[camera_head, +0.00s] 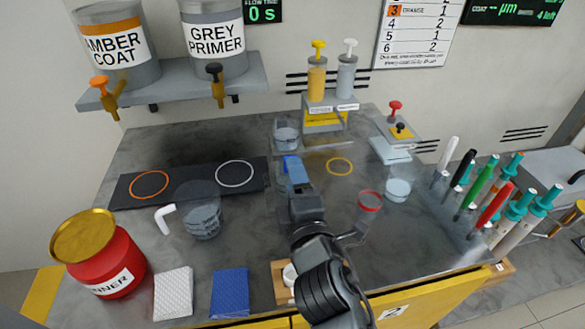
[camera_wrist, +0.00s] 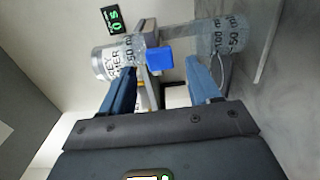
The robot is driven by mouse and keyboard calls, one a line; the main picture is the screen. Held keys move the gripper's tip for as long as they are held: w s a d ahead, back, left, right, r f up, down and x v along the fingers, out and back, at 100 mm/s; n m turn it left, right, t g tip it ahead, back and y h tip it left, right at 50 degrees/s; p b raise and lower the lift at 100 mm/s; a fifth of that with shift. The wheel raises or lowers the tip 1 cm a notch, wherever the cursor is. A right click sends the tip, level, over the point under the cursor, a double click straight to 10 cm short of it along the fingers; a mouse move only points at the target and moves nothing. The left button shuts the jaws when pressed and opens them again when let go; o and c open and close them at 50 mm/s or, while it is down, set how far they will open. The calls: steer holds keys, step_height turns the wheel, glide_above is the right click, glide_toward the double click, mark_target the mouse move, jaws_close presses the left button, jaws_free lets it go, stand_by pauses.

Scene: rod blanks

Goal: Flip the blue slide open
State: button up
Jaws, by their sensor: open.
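The blue slide (camera_wrist: 160,59) is a small bright blue block. In the wrist view it lies just beyond and between the tips of my gripper (camera_wrist: 160,74), with clear graduated cup walls on both sides of it. In the head view a bright blue patch (camera_head: 291,159) shows at the tip of my gripper (camera_head: 297,172), beside a clear cup (camera_head: 285,138) at the back. My gripper's two blue fingers are apart and nothing is clamped between them. I cannot tell whether a finger touches the slide. The slide's lower part and its mount are hidden.
Two pump bottles (camera_head: 330,75) stand behind the gripper. A red-rimmed funnel (camera_head: 369,201) and a clear cup (camera_head: 398,190) are to the right, near several upright coloured rods (camera_head: 495,190). Another clear cup (camera_head: 203,215) stands left, near the dark mat (camera_head: 195,176).

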steer(key=shift+x, duration=1.5)
steer(key=shift+c, duration=0.2)
jaws_close()
